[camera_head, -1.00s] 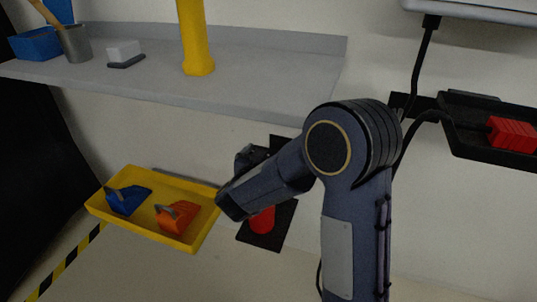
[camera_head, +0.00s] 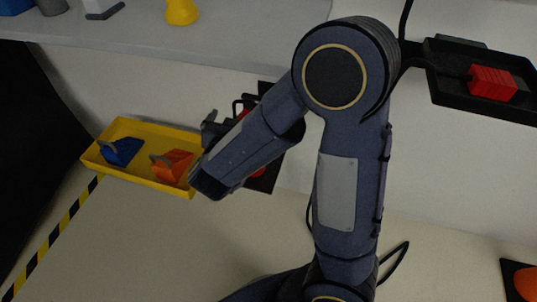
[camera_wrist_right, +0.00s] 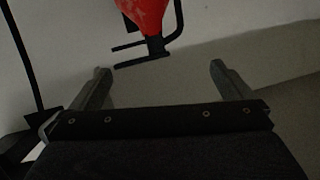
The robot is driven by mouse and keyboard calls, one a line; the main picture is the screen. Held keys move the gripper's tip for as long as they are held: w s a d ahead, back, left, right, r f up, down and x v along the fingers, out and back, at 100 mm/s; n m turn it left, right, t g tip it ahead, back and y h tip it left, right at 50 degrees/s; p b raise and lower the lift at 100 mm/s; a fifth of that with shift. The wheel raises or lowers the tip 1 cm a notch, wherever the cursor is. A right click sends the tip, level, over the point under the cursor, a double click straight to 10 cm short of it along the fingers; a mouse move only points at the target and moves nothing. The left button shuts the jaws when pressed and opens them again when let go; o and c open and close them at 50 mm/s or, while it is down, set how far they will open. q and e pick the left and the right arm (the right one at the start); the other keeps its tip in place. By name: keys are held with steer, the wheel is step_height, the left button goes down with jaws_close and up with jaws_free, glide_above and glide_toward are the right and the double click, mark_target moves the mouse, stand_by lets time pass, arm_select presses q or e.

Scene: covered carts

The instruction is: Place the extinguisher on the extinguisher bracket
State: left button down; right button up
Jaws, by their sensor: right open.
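The red extinguisher (camera_wrist_right: 146,12) shows at the top edge of the right wrist view, cut off by the frame. Black bars of the extinguisher bracket (camera_wrist_right: 155,47) run beside and below it; I cannot tell how firmly it sits there. In the head view the bracket's black back plate (camera_head: 267,178) is on the wall, and a small bit of red (camera_head: 259,172) shows behind my right arm. My right gripper (camera_wrist_right: 160,72) is open and empty, its fingers apart and just short of the bracket. My left gripper is not in view.
A yellow tray (camera_head: 125,172) with a blue and an orange item is left of my arm. A grey shelf (camera_head: 220,45) runs above. A black tray (camera_head: 445,92) with a red block is at right. An orange round thing (camera_head: 526,282) shows at lower right.

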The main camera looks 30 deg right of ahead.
steer(key=s+a+r+n+y, duration=0.5)
steer(key=s+r+y, duration=0.1)
steer(key=y, duration=0.8)
steer(key=s+d+f+n+g, duration=0.1)
steer(key=s+f+g, duration=0.2)
steer(key=s, duration=0.5)
steer(key=s+d+f+n+g, duration=0.1)
steer(key=s+f+n+g, duration=0.1)
steer(key=s, duration=0.7)
steer(key=shift+s+d+f+g+h, duration=0.2)
steer(key=shift+d+f+g+h, duration=0.1)
steer(key=shift+d+f+g, duration=0.15)
step_height(320, 180, up, 30)
steer(key=p, duration=3)
steer(key=shift+r, duration=0.25)
